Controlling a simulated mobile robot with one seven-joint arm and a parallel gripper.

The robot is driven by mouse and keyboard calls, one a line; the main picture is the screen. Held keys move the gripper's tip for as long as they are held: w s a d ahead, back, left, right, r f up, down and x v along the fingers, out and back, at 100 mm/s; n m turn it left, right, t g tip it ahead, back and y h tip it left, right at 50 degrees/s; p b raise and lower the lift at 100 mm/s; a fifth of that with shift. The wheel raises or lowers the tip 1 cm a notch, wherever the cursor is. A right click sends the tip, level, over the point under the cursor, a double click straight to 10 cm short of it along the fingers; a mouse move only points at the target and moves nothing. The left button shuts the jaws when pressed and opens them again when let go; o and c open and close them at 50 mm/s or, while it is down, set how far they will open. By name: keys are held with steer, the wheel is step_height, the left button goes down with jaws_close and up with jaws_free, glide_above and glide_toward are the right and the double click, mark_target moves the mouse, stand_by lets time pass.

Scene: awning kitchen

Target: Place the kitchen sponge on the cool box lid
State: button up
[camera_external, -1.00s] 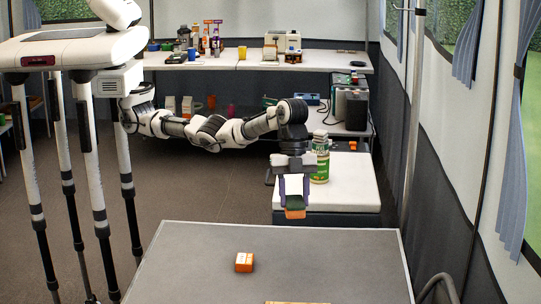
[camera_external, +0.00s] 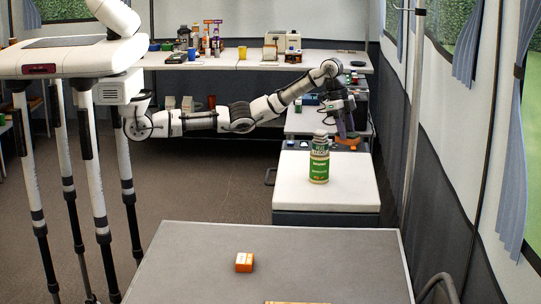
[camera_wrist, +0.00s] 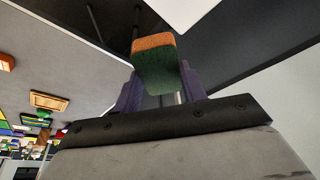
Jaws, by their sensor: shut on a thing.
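My gripper (camera_external: 345,134) is shut on the kitchen sponge (camera_external: 348,142), which is orange and green. In the wrist view the sponge (camera_wrist: 158,62) sticks out between the purple fingers (camera_wrist: 160,88). The cool box has a white lid (camera_external: 300,192) and stands right of centre in the external view. The gripper and sponge appear just past the lid's far right edge, above the floor or the low table behind; their height is hard to tell. A white corner, probably the lid (camera_wrist: 184,8), shows at the top of the wrist view.
A green and white bottle (camera_external: 319,160) stands upright on the lid's far half; the near half is bare. A grey table (camera_external: 200,268) with an orange box (camera_external: 244,262) is in front. A pole (camera_external: 412,120) and the wall are at the right.

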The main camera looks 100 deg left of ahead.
steer(key=s+a+n+y+b, duration=0.15)
steer(key=s+a, duration=0.35)
steer(key=a, duration=0.7)
steer(key=s+a+f+n, duration=0.1)
steer(key=s+a+n, duration=0.3)
steer(key=a, duration=0.8)
steer(key=s+a+n+y, duration=0.1)
steer(key=s+a, duration=0.5)
steer(key=a, duration=0.6)
steer(key=shift+h, duration=0.25)
step_height(320, 180, down, 20)
steer(key=shift+d, duration=0.15)
steer(key=shift+f, duration=0.2)
steer(key=o, duration=0.9)
steer(key=shift+r, duration=0.15)
